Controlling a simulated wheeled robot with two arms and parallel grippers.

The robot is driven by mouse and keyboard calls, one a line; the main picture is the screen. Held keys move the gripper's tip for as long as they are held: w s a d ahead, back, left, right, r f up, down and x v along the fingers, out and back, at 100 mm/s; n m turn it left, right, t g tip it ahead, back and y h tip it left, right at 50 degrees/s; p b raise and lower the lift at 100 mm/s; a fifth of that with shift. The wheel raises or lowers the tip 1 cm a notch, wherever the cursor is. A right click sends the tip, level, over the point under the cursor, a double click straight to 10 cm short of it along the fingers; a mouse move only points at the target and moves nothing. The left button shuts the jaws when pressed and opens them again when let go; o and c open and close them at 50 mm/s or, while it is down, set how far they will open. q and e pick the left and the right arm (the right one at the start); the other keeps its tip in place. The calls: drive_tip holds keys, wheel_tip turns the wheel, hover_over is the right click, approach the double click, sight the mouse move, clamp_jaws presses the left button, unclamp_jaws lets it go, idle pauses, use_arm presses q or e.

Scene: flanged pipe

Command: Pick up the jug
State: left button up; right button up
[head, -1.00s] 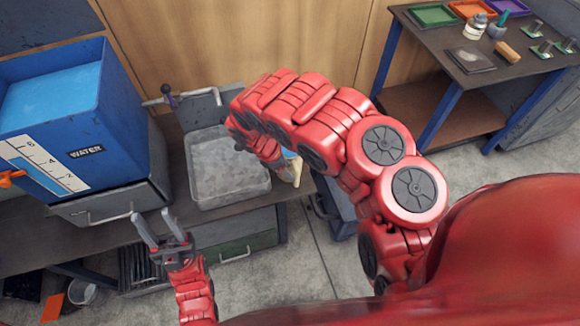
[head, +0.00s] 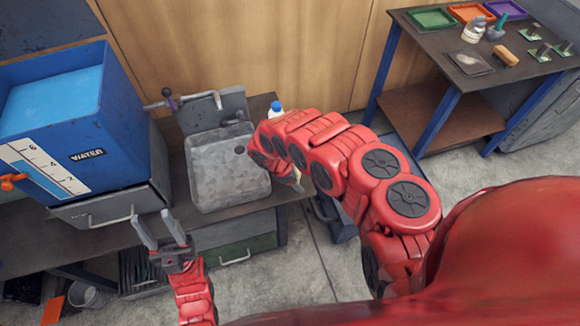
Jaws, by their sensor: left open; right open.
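No whole jug shows in the head view. A small pale piece of something (head: 296,181) shows below my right forearm at the bench's right end; I cannot tell whether it is the jug. My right arm reaches in over that end, and its gripper is hidden behind its own red links. My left gripper (head: 159,229) is open and empty, fingers pointing up the picture, in front of the bench and left of the sink.
A grey sink (head: 215,185) with a tap (head: 190,99) is in the bench. A blue water tank (head: 100,120) stands left of it. A white bottle with a blue cap (head: 276,106) stands behind my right arm. A side table (head: 425,50) holds trays and small parts.

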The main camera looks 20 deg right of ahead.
clamp_jaws()
idle(1.3)
